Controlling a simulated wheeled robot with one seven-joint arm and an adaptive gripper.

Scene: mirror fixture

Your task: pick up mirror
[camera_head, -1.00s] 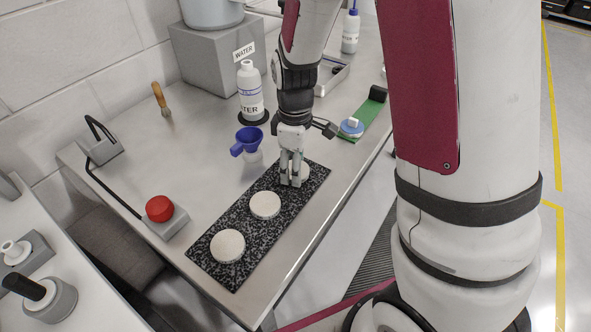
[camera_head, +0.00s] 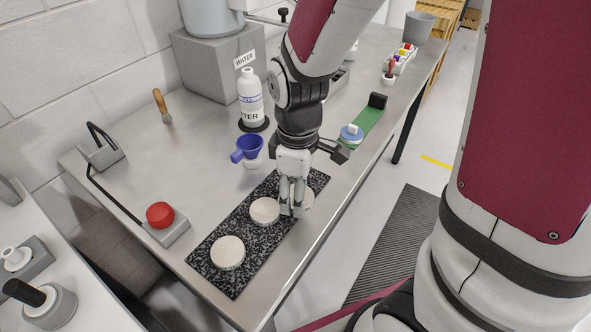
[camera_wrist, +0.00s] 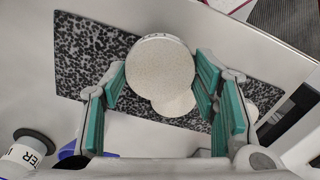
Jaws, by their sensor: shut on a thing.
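The mirror seems to be one of several pale, speckled round discs; none shows a clear reflection. My gripper (camera_head: 291,212) is shut on one disc (camera_head: 304,198), which shows partly behind the fingers, at the right edge of the dark speckled mat (camera_head: 222,282). In the wrist view this disc (camera_wrist: 160,62) lies between the green-padded fingers and overlaps another disc (camera_wrist: 176,105). A middle disc (camera_head: 264,211) and a near disc (camera_head: 228,252) rest on the mat. The exact height of the held disc is hard to tell.
A blue funnel (camera_head: 248,148) and a water bottle (camera_head: 250,97) stand behind the mat. A red button (camera_head: 160,215) is at left. A green strip (camera_head: 370,120) with a blue disc (camera_head: 351,132) lies at right. The bench's left middle is clear.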

